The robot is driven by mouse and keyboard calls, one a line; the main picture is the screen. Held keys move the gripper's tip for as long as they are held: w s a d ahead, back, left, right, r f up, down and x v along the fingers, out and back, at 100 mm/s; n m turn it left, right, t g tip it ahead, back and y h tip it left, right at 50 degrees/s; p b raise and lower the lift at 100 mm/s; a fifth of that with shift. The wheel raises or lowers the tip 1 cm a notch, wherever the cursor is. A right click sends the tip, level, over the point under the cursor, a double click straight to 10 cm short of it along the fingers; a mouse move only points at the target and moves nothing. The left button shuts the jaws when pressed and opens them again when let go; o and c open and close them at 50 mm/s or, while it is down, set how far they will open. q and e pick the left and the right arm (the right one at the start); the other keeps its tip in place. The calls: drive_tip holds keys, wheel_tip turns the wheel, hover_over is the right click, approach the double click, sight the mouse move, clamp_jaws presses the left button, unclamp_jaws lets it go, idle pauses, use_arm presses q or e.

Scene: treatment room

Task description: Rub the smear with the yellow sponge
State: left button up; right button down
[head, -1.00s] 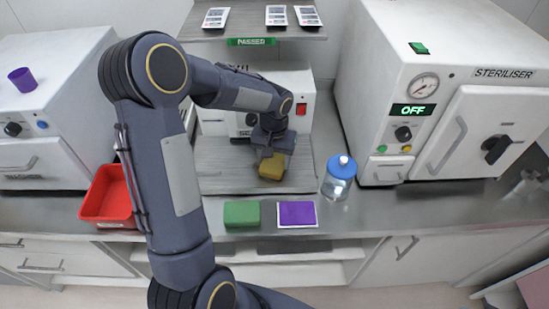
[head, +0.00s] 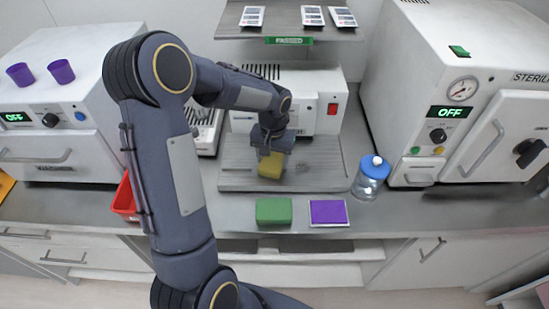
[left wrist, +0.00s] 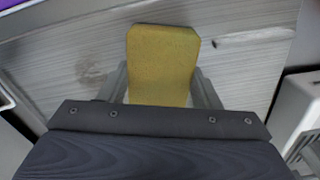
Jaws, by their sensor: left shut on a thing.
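My left gripper (head: 271,154) is shut on the yellow sponge (head: 270,166), over the middle of the grey grooved board (head: 235,180). In the left wrist view the sponge (left wrist: 162,60) sits between the two fingers of the gripper (left wrist: 163,88). I cannot tell whether the sponge touches the board. A faint brownish smear (left wrist: 90,73) shows on the board in the left wrist view, left of the sponge and apart from it. In the head view I cannot make the smear out clearly. My right gripper is not in view.
A green block (head: 274,211) and a purple pad (head: 328,212) lie on the counter before the board. A blue-lidded jar (head: 369,180) stands right of it. A white machine (head: 310,90) stands behind, under a shelf (head: 300,30). A red tray (head: 125,198) is at left, partly hidden by my arm.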

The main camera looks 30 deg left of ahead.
sight(274, 159)
use_arm(q)
wheel_tip(274, 159, up, 4)
drive_tip(key=shift+d+f+p, duration=0.1)
drive_tip(key=shift+f+p, duration=0.1)
drive_tip(key=shift+p, duration=0.75)
wheel_tip(274, 159, up, 2)
drive_tip(key=shift+r+p, duration=0.15)
drive_tip(key=shift+p, duration=0.65)
drive_tip(key=shift+r+p, duration=0.8)
drive_tip(key=shift+r, duration=0.35)
